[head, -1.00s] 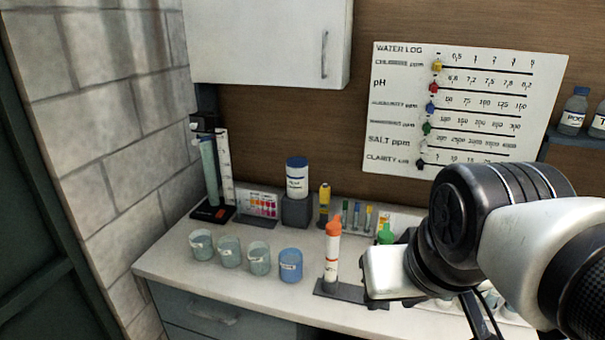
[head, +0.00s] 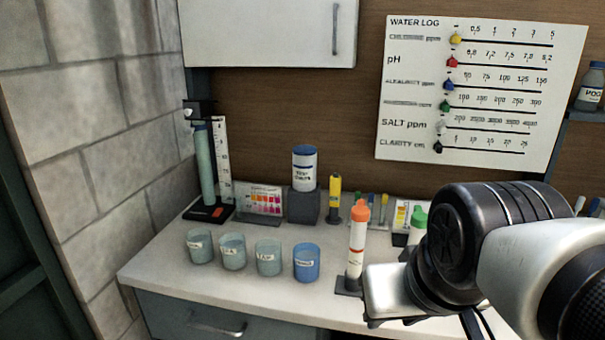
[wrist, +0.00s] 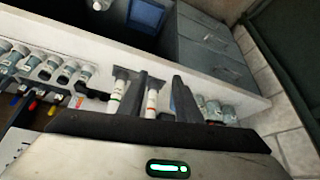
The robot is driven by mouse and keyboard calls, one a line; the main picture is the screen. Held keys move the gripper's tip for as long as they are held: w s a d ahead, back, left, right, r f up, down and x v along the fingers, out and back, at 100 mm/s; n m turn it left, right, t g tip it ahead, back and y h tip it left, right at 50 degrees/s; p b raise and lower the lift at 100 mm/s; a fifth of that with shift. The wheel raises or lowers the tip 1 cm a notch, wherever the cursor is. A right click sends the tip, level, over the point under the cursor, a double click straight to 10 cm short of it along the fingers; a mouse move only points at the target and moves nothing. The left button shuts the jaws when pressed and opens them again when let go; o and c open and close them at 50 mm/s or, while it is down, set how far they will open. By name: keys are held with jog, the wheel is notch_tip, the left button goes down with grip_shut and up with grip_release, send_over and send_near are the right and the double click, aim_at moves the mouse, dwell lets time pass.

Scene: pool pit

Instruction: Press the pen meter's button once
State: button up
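A yellow pen-shaped device with a dark lower part (head: 334,197), which looks like the pen meter, stands upright at the back of the counter, right of the grey block. Its button is too small to make out. My gripper (wrist: 160,77) is open in the wrist view, its two dark fingers apart. The white tube with red marks (wrist: 152,99) shows between the fingers in that view; I cannot tell how far below them it is. In the head view only my gripper's pale body shows, at the front right over the counter, right of and nearer than the yellow device. Its fingers are hidden there.
An orange-capped bottle (head: 357,240) stands upright between my gripper and the yellow device. Several labelled cups (head: 268,257) line the counter's left front. A white tub (head: 304,170) sits on the grey block (head: 303,206). The counter (head: 165,262) is bare at front left.

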grip_shut()
dwell(1.5)
